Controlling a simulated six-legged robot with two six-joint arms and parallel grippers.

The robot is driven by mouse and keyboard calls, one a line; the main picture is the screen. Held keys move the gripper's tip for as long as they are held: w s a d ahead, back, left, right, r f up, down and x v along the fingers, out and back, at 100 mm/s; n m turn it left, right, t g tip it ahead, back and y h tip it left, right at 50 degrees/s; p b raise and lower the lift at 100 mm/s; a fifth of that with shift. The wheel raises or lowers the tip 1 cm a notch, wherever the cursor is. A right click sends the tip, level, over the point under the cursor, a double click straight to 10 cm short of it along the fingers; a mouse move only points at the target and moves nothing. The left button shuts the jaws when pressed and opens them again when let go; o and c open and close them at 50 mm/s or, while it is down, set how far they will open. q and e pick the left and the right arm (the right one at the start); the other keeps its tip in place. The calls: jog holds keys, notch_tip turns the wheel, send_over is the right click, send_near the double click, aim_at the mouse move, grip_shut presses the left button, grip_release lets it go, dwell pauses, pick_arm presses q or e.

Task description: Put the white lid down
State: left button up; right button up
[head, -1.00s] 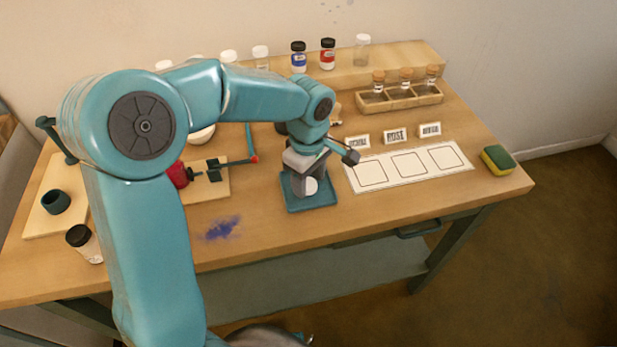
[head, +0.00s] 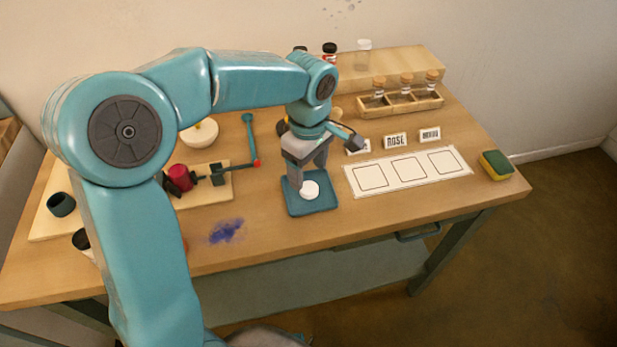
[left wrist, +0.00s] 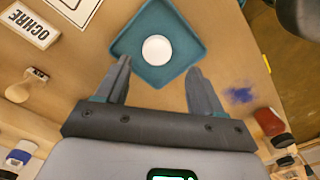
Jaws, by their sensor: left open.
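The white lid (head: 309,190) lies on the small teal tray (head: 325,207) at the middle front of the table. In the left wrist view the lid (left wrist: 157,49) sits near the middle of the tray (left wrist: 187,62), with nothing touching it. My left gripper (head: 304,176) is open and empty just above the tray, pointing down. In the left wrist view its fingers (left wrist: 158,65) are spread apart, with the lid beyond them and a clear gap around it. My right gripper is not in view.
A white card with three squares (head: 408,170) lies right of the tray, with name signs (head: 395,140) behind it. A blue pigment stain (head: 226,231) is to the left. A sponge (head: 496,164) lies near the right edge. A wooden rack (head: 400,101) holds corked jars.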

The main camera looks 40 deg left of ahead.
aim_at(309, 189)
pick_arm(q)
notch_tip(309, 189, up, 7)
jog(key=shift+w+p, duration=0.15)
jog(key=shift+p, duration=0.2)
dwell(0.4)
